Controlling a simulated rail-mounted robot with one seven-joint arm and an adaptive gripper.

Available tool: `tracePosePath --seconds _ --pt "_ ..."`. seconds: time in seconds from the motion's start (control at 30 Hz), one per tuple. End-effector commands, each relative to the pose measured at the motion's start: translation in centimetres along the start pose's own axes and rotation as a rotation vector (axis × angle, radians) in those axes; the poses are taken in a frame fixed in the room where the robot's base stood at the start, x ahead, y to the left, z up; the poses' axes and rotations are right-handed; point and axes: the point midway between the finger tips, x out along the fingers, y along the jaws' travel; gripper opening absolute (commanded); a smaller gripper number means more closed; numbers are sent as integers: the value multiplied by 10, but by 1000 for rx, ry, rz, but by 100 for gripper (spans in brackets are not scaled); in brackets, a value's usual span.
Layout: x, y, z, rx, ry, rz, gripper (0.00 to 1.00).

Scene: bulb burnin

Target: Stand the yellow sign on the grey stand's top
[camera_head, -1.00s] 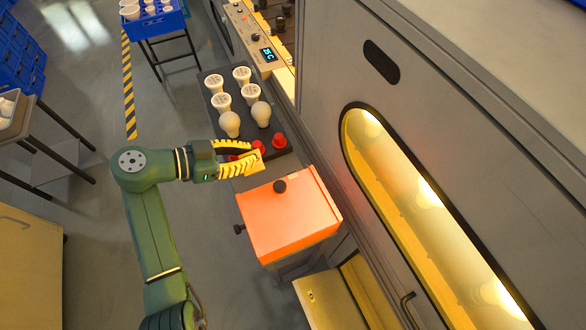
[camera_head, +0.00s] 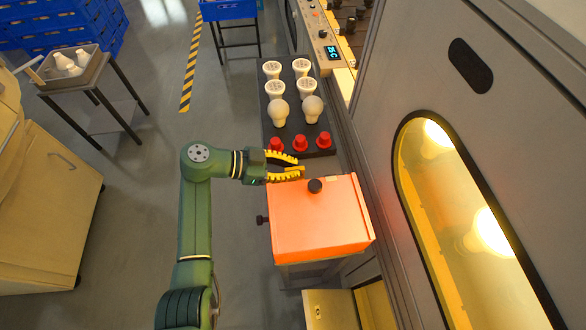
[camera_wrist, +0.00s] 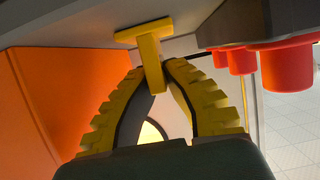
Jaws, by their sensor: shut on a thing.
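The yellow sign (camera_wrist: 150,55) is a small T-shaped piece in the wrist view, with a stem and a wide flat bar. My gripper (camera_wrist: 160,75) is shut on its stem; the bar sticks out past the fingertips. In the head view, my gripper (camera_head: 299,171) holds the sign level with the gap between the black tray and the orange box (camera_head: 322,225), close to the box's far edge. The sign is hard to separate from the yellow fingers there. A grey surface (camera_head: 343,163) shows in this gap; I cannot tell whether it is the grey stand's top.
The black tray (camera_head: 286,68) holds white bulbs and three red pieces (camera_head: 300,141), just beyond my gripper. A grey cabinet (camera_head: 400,90) with a lit window closes off the right.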

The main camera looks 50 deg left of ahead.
Motion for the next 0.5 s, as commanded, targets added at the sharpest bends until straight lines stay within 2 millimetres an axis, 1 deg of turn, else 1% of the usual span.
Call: tracePosePath --seconds 0.03,0.13,0.17,0.37,0.5 --pt "1 0 2 -1 0 1 12" --pt "0 0 1 -1 0 1 31" --pt "0 0 1 -1 0 1 33" --pt "0 0 1 -1 0 1 33" --pt "-3 0 -4 -1 0 0 33"
